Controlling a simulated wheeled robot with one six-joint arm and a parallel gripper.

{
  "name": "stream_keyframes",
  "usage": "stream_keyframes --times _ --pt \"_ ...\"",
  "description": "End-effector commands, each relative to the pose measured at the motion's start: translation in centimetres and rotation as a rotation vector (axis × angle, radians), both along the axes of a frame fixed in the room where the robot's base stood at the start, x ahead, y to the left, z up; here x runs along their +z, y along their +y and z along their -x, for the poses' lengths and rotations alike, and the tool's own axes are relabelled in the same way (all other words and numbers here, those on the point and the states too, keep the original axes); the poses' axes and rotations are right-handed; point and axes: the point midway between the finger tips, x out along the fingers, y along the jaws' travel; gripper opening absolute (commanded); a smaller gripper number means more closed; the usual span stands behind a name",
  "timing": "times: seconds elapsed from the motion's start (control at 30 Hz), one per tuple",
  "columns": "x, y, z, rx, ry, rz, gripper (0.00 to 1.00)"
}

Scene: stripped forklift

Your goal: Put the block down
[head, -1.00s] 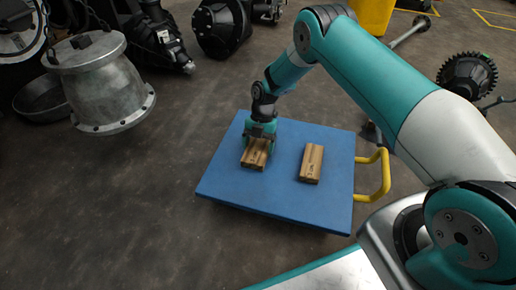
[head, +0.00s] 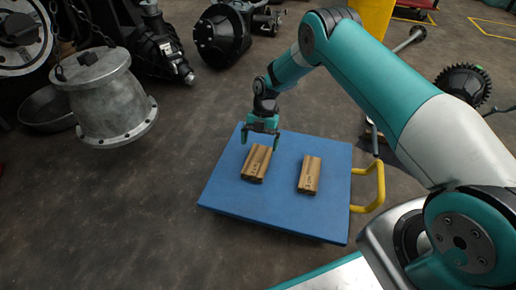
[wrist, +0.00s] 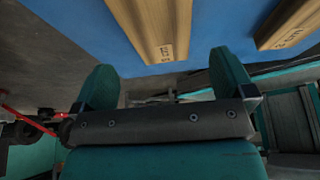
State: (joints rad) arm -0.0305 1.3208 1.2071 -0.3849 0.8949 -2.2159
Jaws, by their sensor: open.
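Two wooden blocks lie apart on the blue platform (head: 274,212). The left block (head: 256,162) lies near the left side of the platform, and the right block (head: 310,174) lies toward the yellow handle. My gripper (head: 260,142) is open and empty, raised just above and behind the left block, with its fingers apart. In the wrist view, my open gripper (wrist: 162,80) shows its two teal fingers. One block (wrist: 152,28) is in front of the fingers and clear of them, and the other block (wrist: 288,24) is at the upper right.
The platform has a yellow handle (head: 370,188) on its right. A grey metal housing (head: 105,98) is at the left. Dark machine parts (head: 222,35) lie at the back, and a gear (head: 464,84) is at the far right. The platform's front part is bare.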

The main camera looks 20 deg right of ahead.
Motion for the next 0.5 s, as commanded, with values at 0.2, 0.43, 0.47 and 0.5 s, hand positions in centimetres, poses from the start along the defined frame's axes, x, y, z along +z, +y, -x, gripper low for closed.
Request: stream_keyframes --times 0.2,0.43,0.47,0.5 --pt "4.4 -1.0 -1.4 0.0 -0.001 0.0 1.0" --pt "6.6 -1.1 -1.9 -0.024 -0.002 0.008 1.0" --pt "7.3 -0.9 -1.9 -0.041 -0.002 0.013 1.0" --pt "8.5 -0.6 -1.9 -0.073 -0.002 0.023 1.0"
